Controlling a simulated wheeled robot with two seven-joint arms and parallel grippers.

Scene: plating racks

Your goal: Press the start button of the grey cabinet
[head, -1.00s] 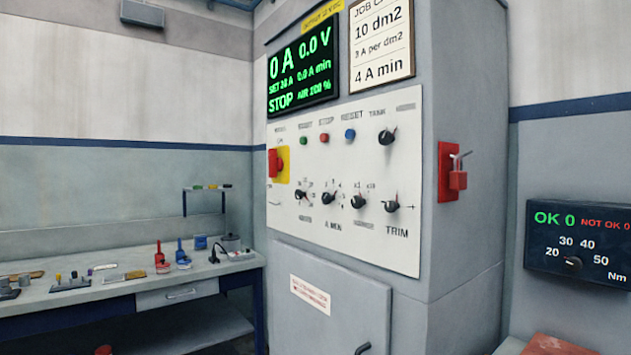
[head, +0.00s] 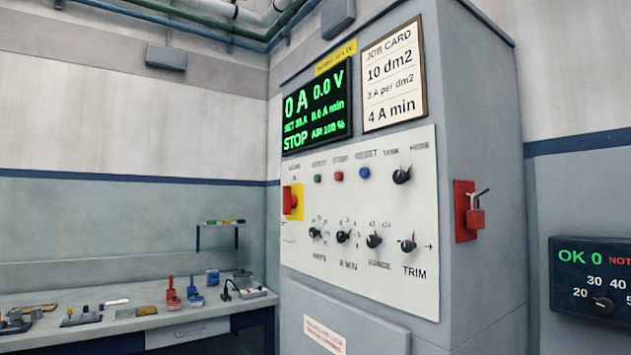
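The grey cabinet (head: 470,110) stands right of centre in the head view, with a white control panel (head: 390,275) on its front. The green start button (head: 318,178) is at the panel's upper left. The red stop button (head: 339,174) and the blue reset button (head: 364,172) sit to its right. The display (head: 318,114) above reads 0 A, 0.0 V and STOP. A red switch on a yellow plate (head: 297,201) is left of and below the start button. Neither of my grippers is in view, and nothing touches the panel.
Several black knobs, such as the trim knob (head: 408,245), stick out of the panel. A bench (head: 170,335) with small tools is at left.

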